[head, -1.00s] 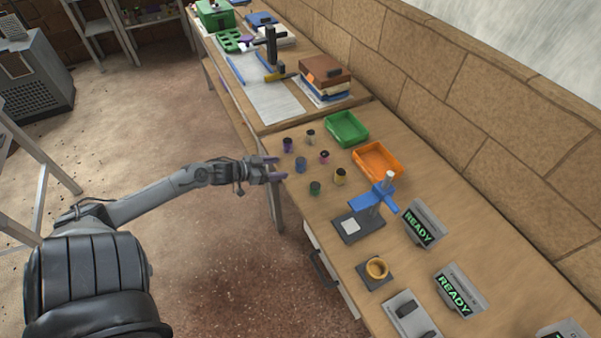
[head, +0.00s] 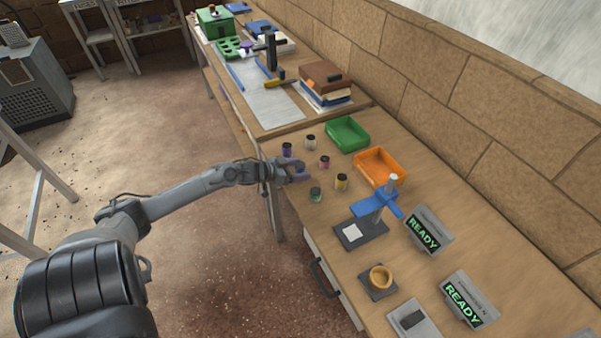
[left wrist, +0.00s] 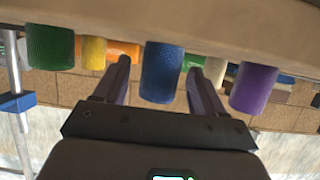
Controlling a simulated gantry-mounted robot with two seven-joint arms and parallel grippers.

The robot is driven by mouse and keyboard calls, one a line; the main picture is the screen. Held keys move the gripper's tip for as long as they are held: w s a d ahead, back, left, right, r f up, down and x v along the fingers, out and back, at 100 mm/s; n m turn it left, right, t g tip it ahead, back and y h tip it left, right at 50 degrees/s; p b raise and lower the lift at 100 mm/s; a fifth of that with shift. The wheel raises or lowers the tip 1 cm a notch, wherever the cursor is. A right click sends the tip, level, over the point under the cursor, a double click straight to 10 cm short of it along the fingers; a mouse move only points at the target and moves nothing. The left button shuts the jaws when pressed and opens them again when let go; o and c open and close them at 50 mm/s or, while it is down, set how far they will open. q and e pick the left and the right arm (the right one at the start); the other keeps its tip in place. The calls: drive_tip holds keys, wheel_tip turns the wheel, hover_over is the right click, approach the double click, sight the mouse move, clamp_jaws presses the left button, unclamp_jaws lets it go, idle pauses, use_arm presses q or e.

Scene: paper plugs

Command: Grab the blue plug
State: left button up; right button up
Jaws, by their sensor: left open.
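The blue plug (left wrist: 161,72) stands at the centre of the left wrist view, which shows the table upside down. My left gripper (left wrist: 157,68) is open, with one finger on either side of the plug in that view. I cannot tell whether the fingers touch it. In the head view my left gripper (head: 298,172) is over the table's near edge and hides most or all of the blue plug. My right gripper is not in view.
Close by stand a purple plug (head: 287,149), a white one (head: 311,142), a pink one (head: 324,162), a yellow one (head: 341,182) and a green one (head: 315,194). Green (head: 347,134) and orange (head: 380,166) trays lie behind. A blue-armed stand (head: 376,209) is to the right.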

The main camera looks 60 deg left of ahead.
use_arm(q)
drive_tip(key=shift+w+f, duration=0.25)
drive_tip(key=shift+w, duration=0.2)
drive_tip(key=c, duration=1)
drive_tip(key=shift+r, duration=0.1)
drive_tip(key=shift+c, duration=0.2)
